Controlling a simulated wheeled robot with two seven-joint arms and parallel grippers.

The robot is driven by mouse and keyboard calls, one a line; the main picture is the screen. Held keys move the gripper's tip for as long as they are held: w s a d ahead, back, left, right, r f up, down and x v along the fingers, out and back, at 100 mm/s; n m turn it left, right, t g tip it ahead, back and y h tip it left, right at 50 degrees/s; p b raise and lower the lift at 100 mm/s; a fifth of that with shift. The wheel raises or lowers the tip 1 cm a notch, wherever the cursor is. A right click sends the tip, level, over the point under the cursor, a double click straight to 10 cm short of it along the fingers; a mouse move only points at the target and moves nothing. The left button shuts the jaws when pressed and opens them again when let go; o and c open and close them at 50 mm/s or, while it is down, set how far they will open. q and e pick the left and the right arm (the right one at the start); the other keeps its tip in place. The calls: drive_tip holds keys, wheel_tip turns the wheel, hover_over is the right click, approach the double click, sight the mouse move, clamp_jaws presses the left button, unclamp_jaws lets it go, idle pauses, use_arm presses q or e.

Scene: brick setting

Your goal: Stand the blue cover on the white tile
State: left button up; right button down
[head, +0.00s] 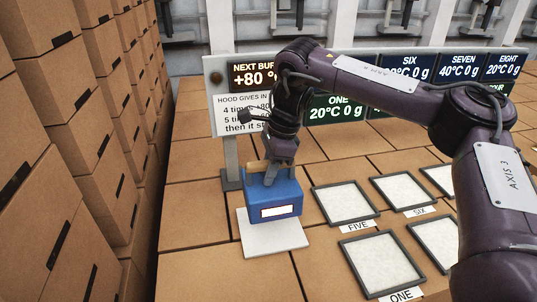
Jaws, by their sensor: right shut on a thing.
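The blue cover (274,193) is a small box-like piece with a white label on its front. It is upright at the white tile (272,241), over the tile's back part. I cannot tell whether its underside touches the tile. My right gripper (278,165) comes down from above and is shut on the top of the blue cover. The fingertips are partly hidden by the cover. My left gripper is not in view.
Grey-framed white pads labelled ONE (384,263), FIVE (344,202) and SIX (402,190) lie to the right. A sign on a post (231,160) stands just behind the cover. Stacked cardboard boxes (95,150) line the left. Display panels (400,75) stand behind my arm.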

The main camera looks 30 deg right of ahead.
drive_tip(key=x, duration=0.3)
drive_tip(key=shift+s+d+f, duration=0.15)
drive_tip(key=shift+d+f, duration=0.1)
drive_tip(key=shift+f, duration=0.15)
drive_tip(key=shift+f+b, duration=0.3)
drive_tip(key=shift+f, duration=0.35)
drive_tip(key=shift+d+f, duration=0.1)
drive_tip(key=shift+f, duration=1.55)
drive_tip(key=c, duration=1.6)
unclamp_jaws()
drive_tip(key=shift+s+f, duration=0.1)
drive_tip(key=shift+f, duration=0.1)
drive_tip(key=o, duration=0.4)
drive_tip(key=shift+s+r, duration=0.1)
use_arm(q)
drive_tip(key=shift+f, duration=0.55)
